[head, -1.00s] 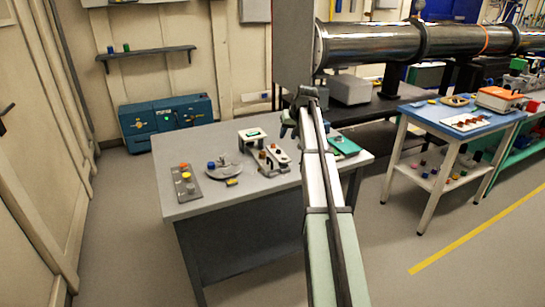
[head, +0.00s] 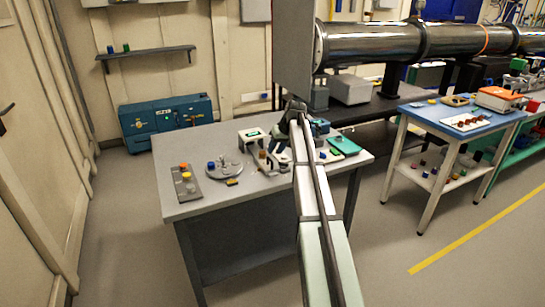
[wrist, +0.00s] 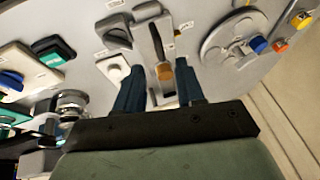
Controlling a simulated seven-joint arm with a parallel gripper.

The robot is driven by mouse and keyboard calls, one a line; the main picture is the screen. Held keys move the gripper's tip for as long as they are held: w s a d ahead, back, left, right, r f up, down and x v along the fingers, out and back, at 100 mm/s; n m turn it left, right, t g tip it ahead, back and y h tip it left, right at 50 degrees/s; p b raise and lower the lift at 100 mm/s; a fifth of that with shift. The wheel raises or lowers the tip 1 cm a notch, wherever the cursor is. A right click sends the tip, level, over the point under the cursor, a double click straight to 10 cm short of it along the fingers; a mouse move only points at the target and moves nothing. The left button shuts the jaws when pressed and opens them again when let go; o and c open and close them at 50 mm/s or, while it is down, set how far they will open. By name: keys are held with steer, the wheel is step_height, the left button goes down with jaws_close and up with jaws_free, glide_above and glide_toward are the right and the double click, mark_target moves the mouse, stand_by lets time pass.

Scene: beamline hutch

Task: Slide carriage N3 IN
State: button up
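A grey slide unit (wrist: 158,36) with a dark slot shows in the wrist view, with an amber knob (wrist: 165,73) at its near end. Its label is too small to read, so I cannot tell whether it is carriage N3. My gripper (wrist: 160,78) is open, its two blue fingers apart on either side of the knob; I cannot tell whether they touch it. In the head view my gripper (head: 283,153) is low over the slide units on the grey table (head: 225,200), and my arm hides much of them.
A round plate (head: 226,172) with a blue knob and a panel (head: 188,185) with coloured knobs stand left. A white unit (wrist: 117,70) sits close beside one finger. A green box (head: 345,145) lies right.

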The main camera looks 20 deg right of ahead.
steer(key=shift+x, duration=2.75)
steer(key=shift+c, duration=0.3)
jaws_close()
